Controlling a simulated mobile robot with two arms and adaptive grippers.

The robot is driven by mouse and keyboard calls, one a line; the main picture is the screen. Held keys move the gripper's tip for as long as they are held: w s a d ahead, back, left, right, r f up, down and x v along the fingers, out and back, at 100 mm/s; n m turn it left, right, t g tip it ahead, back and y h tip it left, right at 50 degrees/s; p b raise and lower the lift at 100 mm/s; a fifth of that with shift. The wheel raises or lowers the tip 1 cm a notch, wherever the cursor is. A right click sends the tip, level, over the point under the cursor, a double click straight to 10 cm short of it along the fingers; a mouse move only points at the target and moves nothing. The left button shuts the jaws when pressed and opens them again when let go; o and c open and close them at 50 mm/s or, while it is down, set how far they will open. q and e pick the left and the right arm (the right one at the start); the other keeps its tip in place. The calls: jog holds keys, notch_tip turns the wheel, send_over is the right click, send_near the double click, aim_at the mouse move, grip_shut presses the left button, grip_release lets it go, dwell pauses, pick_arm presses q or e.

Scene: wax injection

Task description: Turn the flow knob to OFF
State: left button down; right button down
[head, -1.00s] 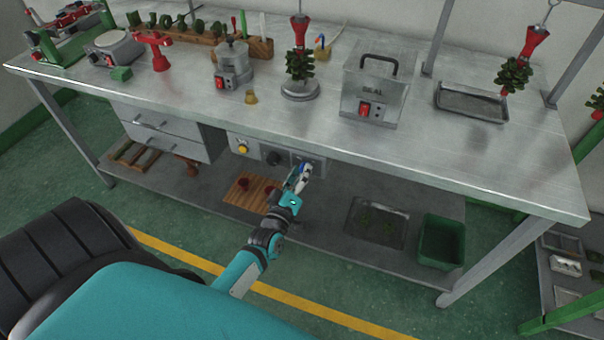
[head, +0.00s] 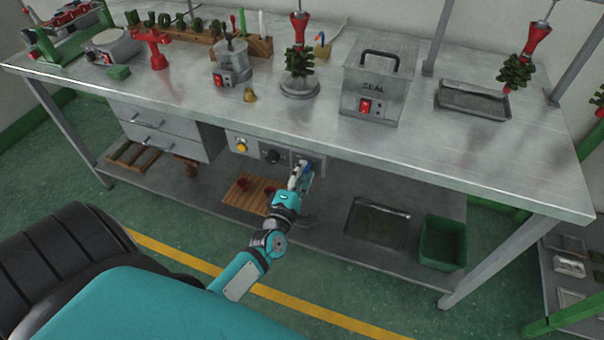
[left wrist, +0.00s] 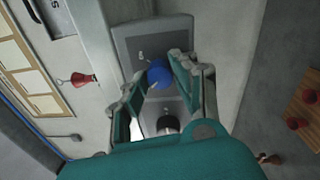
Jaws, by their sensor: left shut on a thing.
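The blue flow knob (left wrist: 159,73) sits on a grey plate (left wrist: 136,40) on the control panel, between my left gripper's fingers. A small pale label is beside the knob, but I cannot read its setting for certain. My left gripper (left wrist: 156,82) is shut on the knob, one finger on each side. In the head view, the left gripper (head: 300,178) reaches the right end of the panel (head: 254,152) under the bench top, partly covering the knob (head: 308,165). A black knob (left wrist: 168,124) is beside it in the wrist view. My right gripper is not in view.
The bench top (head: 420,140) overhangs the panel. A yellow button (head: 241,147) is at the panel's left end. Below are a wooden board (head: 236,196) with red pieces, a dark tray (head: 377,222) and a green bin (head: 442,242). The floor in front is clear.

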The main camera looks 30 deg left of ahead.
pick_arm(q)
jog(key=shift+f+n, duration=0.1)
jog(key=shift+n, duration=0.2)
jog(key=c, duration=1)
grip_release()
jog(key=v, duration=1.2)
jog(key=shift+d, duration=0.1)
